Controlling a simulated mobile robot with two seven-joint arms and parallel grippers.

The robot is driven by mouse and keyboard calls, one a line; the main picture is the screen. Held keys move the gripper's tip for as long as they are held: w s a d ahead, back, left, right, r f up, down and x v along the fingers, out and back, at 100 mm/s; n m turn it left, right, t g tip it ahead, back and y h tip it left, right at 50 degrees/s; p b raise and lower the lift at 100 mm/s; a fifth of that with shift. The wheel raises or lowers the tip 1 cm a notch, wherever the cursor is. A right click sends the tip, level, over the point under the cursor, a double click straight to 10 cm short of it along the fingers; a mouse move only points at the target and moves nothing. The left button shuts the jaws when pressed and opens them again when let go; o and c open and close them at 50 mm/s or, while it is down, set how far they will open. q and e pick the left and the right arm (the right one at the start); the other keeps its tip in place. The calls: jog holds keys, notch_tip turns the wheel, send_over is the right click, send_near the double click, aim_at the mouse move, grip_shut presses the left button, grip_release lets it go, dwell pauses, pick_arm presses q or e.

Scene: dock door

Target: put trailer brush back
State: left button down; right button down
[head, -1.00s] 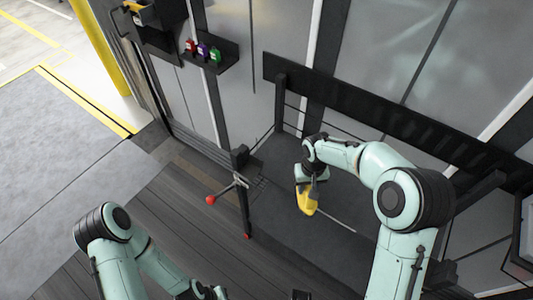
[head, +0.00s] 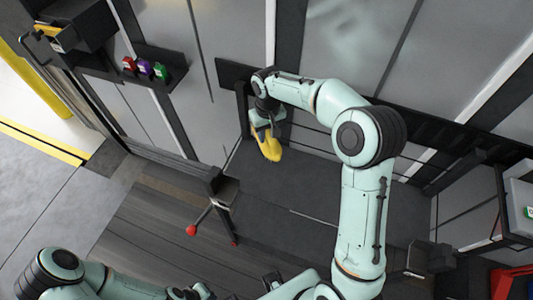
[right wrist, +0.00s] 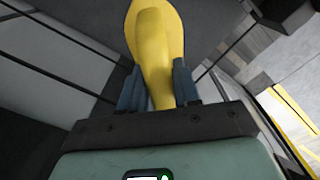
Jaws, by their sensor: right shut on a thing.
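The yellow brush (head: 269,147) is held in my right gripper (head: 265,126), in front of the grey panelled wall and above the dark floor. In the right wrist view the brush (right wrist: 156,45) stands out from between the two blue-grey fingers (right wrist: 158,88), which press on it from both sides. My left arm lies at the bottom left of the head view. My left gripper (head: 192,291) is small and partly cut off at the bottom edge, and its jaws cannot be made out.
A black shelf (head: 120,74) on the wall holds red, purple and green items. A dark post (head: 223,192) with a red-knobbed lever (head: 191,230) stands left of centre. A black rail (head: 415,127) runs along the wall behind my right arm. A white box (head: 519,193) is at the right.

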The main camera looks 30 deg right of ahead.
jog(key=f, duration=1.1)
jog(key=shift+w+f, duration=0.2)
jog(key=shift+f, duration=0.1)
jog(key=shift+f+b, duration=0.1)
jog(key=shift+b, duration=0.2)
jog(key=c, duration=0.8)
grip_release()
notch_tip(320, 180, up, 12)
jog(key=shift+r+p, duration=0.15)
jog(key=shift+p, duration=0.3)
jog(key=shift+s, duration=0.1)
